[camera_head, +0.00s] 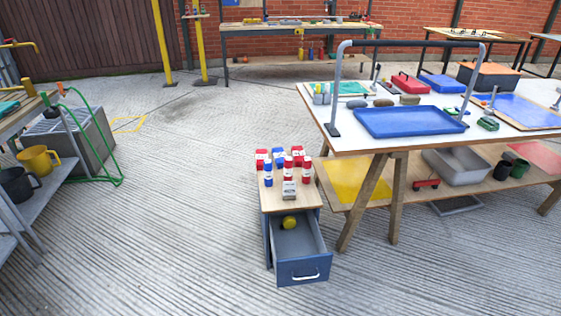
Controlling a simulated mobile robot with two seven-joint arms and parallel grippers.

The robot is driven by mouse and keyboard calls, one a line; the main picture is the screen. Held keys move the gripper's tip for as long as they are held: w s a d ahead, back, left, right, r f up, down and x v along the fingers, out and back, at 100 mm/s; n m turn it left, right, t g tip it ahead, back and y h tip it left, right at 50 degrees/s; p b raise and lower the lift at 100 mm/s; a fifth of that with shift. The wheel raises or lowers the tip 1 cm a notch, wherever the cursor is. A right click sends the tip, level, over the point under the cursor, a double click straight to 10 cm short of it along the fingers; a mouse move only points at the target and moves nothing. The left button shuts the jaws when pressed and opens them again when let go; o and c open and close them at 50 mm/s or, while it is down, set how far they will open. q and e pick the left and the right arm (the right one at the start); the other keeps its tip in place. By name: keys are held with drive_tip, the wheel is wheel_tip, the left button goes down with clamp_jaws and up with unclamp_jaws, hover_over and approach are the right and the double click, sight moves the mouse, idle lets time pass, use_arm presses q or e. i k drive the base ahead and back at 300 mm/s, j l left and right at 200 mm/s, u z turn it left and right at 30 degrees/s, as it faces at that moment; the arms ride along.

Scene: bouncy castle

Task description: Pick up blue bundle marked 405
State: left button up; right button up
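Several small red and blue bundles with white parts stand on the wooden top of a blue drawer cabinet (292,235) in the centre. One blue bundle (268,176) stands at the front left of the group. Another blue bundle (278,157) is farther back, between red ones. The markings are too small to read, so I cannot tell which is 405. A grey-white item (289,190) stands at the front of the top. Neither of my grippers is in view.
The cabinet's drawer (300,250) is open toward me, with a yellow object (290,222) inside. A trestle table (480,146) stands close on the right. A bench with mugs (38,160) is at left. The concrete floor before the cabinet is clear.

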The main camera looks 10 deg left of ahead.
sight(279, 154)
drive_tip(key=i+j+u, duration=0.45)
drive_tip(key=j, duration=0.2)
drive_tip(key=i+j+u, duration=0.85)
drive_tip(key=i, duration=0.25)
drive_tip(key=i+z, duration=0.25)
drive_tip(key=i, duration=0.3)
drive_tip(key=i+j+z, duration=0.15)
drive_tip(key=i+z, duration=0.15)
drive_tip(key=i, duration=0.2)
drive_tip(key=i+j+z, duration=0.15)
drive_tip(key=i+z, duration=0.25)
drive_tip(key=i, duration=0.75)
drive_tip(key=i+j+z, duration=0.1)
drive_tip(key=i+z, duration=0.3)
drive_tip(key=i+j+z, duration=0.2)
drive_tip(key=i+z, duration=0.2)
drive_tip(key=i+j+z, duration=0.2)
drive_tip(key=z, duration=0.3)
drive_tip(key=i+j+z, duration=0.2)
drive_tip(key=z, duration=0.3)
